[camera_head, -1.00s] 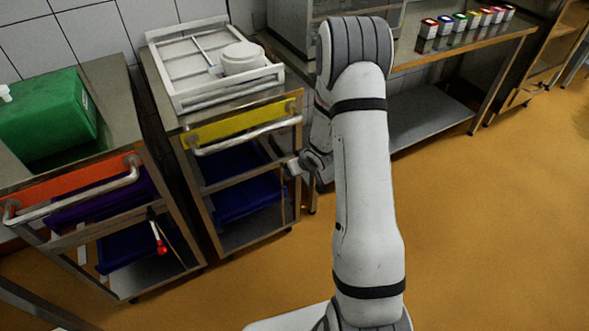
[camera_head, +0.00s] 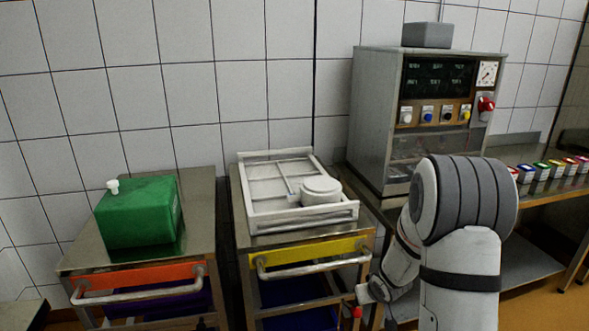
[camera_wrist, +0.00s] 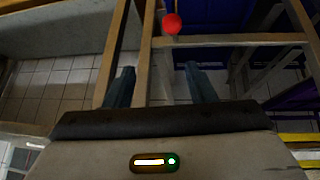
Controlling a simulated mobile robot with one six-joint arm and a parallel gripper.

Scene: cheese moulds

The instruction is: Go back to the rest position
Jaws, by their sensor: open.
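My gripper (camera_wrist: 160,78) is open in the wrist view, with two dark fingers apart. I see nothing held between them. A round red thing (camera_wrist: 172,23) shows beyond the fingertips, in front of metal frame bars and a blue surface; I cannot tell how far off it is. In the head view my arm is folded at the right, and its fingers cannot be made out there. A white mould (camera_head: 320,190) sits in a white tray (camera_head: 300,221) on the yellow-fronted trolley (camera_head: 305,253).
An orange-fronted trolley (camera_head: 140,275) with a green canister (camera_head: 140,214) stands at the left. A metal machine (camera_head: 376,120) with knobs stands behind my arm. A bench at the right carries several small coloured pots (camera_head: 541,170). Tiled wall lies behind.

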